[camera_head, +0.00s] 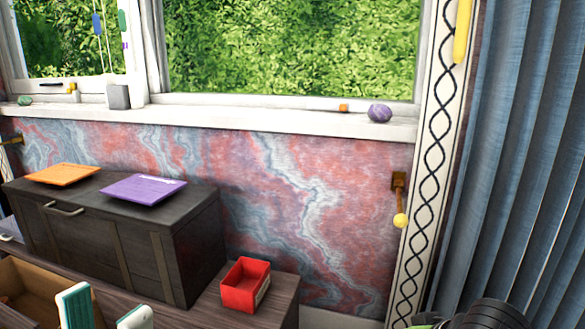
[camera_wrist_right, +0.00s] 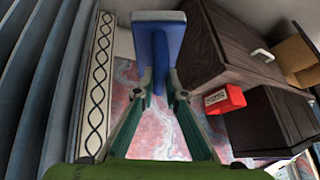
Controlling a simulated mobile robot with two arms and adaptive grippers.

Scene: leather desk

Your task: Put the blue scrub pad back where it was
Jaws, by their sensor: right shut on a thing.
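The blue scrub pad (camera_wrist_right: 160,48) shows in the right wrist view, with a broad flat top and a narrower part running down between the fingers. My right gripper (camera_wrist_right: 159,82) is shut on it and holds it up in front of the wrist camera. The pad and the right fingers are not in the head view; only part of my right arm (camera_head: 480,316) shows at the bottom right. My left gripper (camera_head: 106,312), with teal and white fingers, is at the bottom left of the head view. Its fingers are apart with nothing seen between them.
A dark wooden chest (camera_head: 185,250) carries an orange plate (camera_head: 62,174) and a purple plate (camera_head: 143,189). A red open box (camera_head: 246,285) stands on the wooden surface right of it. An open brown box (camera_head: 30,284) is near my left gripper. A blue curtain (camera_head: 520,150) hangs at right.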

